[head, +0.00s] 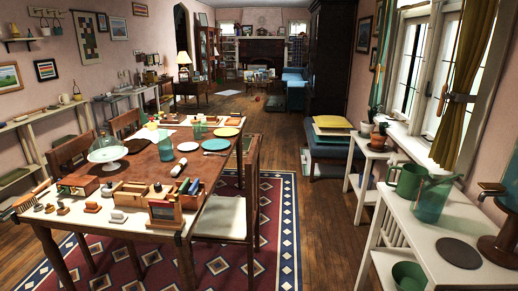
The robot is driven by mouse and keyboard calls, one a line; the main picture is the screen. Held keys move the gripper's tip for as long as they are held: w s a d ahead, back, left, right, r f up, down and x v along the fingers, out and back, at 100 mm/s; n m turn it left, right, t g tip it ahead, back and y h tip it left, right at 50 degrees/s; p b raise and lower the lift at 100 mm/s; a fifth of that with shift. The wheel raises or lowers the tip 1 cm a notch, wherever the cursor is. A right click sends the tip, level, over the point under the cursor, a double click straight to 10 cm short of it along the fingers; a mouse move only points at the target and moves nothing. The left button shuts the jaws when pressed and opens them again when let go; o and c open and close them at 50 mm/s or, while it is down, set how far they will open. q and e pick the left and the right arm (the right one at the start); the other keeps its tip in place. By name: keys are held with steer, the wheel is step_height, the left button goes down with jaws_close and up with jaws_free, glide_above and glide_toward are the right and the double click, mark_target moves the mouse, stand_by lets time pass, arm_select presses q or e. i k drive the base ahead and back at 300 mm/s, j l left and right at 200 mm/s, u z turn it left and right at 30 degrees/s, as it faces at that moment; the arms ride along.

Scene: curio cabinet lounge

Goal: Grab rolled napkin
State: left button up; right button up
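A small white roll (178,168), which looks like the rolled napkin, lies on the wooden dining table (150,172). It is right of the glass-domed cake stand (108,152) and near the green-blue glass vessel (166,148). It is small in the view, so its details cannot be told. Neither of my grippers shows in the head view.
Wooden boxes, a caddy (164,212) and several small items crowd the table's near end. Plates (188,146) stand farther back. A chair (250,190) flanks the table's right side. Open wooden floor (325,220) lies between the rug and the right-hand white table (425,250).

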mark_target(179, 167)
steer(key=i, duration=1.65)
